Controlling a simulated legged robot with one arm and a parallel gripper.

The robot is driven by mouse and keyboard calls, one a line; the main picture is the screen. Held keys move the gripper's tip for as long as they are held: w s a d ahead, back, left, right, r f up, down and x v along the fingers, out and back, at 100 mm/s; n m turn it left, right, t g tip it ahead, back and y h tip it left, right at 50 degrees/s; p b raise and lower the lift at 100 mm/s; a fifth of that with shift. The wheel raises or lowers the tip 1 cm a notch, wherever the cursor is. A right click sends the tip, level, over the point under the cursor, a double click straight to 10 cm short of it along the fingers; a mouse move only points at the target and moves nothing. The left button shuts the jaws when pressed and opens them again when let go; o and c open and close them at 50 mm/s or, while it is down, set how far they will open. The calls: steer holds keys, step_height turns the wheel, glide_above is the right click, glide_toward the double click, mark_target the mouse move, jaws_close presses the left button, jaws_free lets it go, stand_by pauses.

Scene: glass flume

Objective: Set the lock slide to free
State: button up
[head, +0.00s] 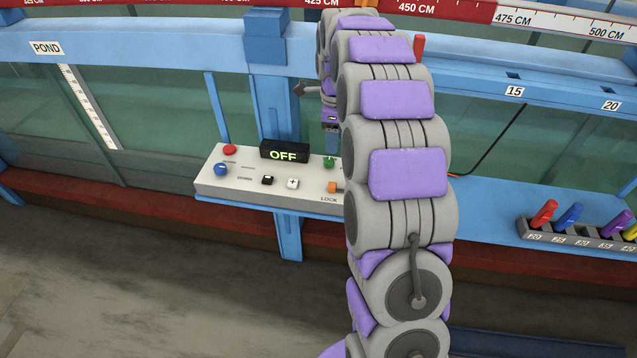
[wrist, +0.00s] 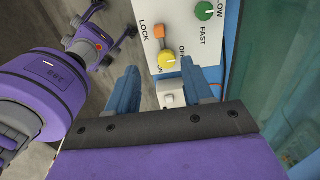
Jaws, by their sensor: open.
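The lock slide seems to be the small orange block by the LOCK label; in the head view the orange block (head: 333,187) is at the panel's right, partly behind my arm. In the wrist view the orange block (wrist: 159,31) sits beyond my fingertips, next to LOCK. The control panel (head: 225,183) is light grey. My gripper (head: 331,143) is partly hidden behind my arm, above the panel. In the wrist view my gripper (wrist: 164,84) is open, its blue fingers apart, with a small white block (wrist: 172,94) showing between them. The slide's set position cannot be read.
A yellow knob (wrist: 167,60) lies between the fingers and the orange block. A green knob (wrist: 204,11) is by FAST. The display (head: 284,152) reads OFF. A red button (head: 229,149) and a blue knob (head: 221,169) are at left. A rack (head: 527,229) holds coloured pieces at right.

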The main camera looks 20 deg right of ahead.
mark_target(332, 184)
step_height(332, 184, down, 17)
steer(key=b, duration=0.3)
steer(key=shift+s+d+f, duration=0.1)
steer(key=shift+f, duration=0.1)
jaws_close()
stand_by(0.5)
steer(key=shift+r, duration=0.1)
